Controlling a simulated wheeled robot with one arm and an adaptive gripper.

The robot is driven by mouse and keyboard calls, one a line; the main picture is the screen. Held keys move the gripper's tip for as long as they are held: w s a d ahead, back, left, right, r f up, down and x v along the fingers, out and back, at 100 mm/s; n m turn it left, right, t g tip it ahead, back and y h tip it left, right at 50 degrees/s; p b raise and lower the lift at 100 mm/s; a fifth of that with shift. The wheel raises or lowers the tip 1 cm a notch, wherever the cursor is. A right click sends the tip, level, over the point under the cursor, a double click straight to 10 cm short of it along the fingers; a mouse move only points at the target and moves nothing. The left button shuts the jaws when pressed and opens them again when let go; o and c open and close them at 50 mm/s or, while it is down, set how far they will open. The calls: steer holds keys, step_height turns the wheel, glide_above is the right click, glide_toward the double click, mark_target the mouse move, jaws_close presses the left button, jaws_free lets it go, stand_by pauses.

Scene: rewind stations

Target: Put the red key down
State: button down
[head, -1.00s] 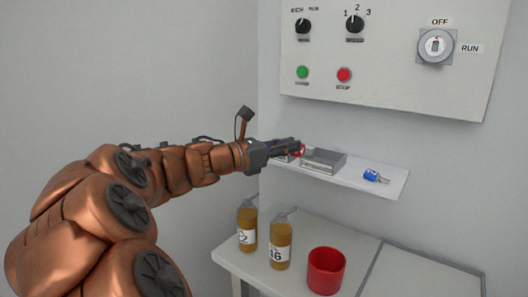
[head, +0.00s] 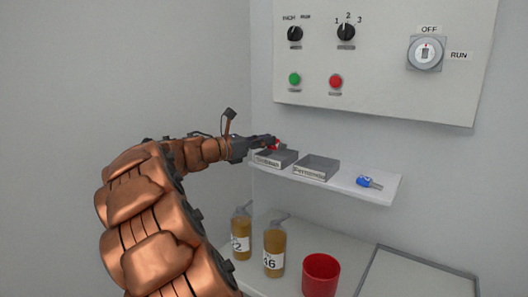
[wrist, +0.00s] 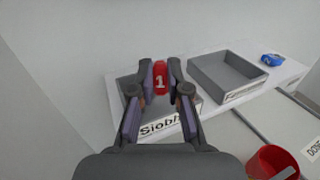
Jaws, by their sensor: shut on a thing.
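The red key (wrist: 161,80), marked 1, is between the fingers of my gripper (wrist: 160,82) in the wrist view. My gripper is shut on it. In the head view the key (head: 275,145) shows as a small red patch at my gripper's tip (head: 270,142). It is over or close to the left grey tray (head: 283,161), whose label begins "Siobh" in the wrist view (wrist: 186,118). I cannot tell whether the key touches the tray. The key's lower part is hidden.
A second grey tray (head: 318,167), seen empty in the wrist view, stands to the right on the white shelf (head: 343,183). A blue key (head: 369,182) lies further right. Below are two amber bottles (head: 274,247) and a red cup (head: 320,274). A control panel (head: 385,70) is above.

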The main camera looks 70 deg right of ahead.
mark_target(264, 164)
steer(key=shift+w+d, duration=0.25)
steer(key=shift+d, duration=0.1)
steer(key=shift+f, duration=0.1)
steer(key=shift+f+b, duration=0.3)
steer(key=shift+f, duration=1.35)
steer(key=shift+f, duration=0.25)
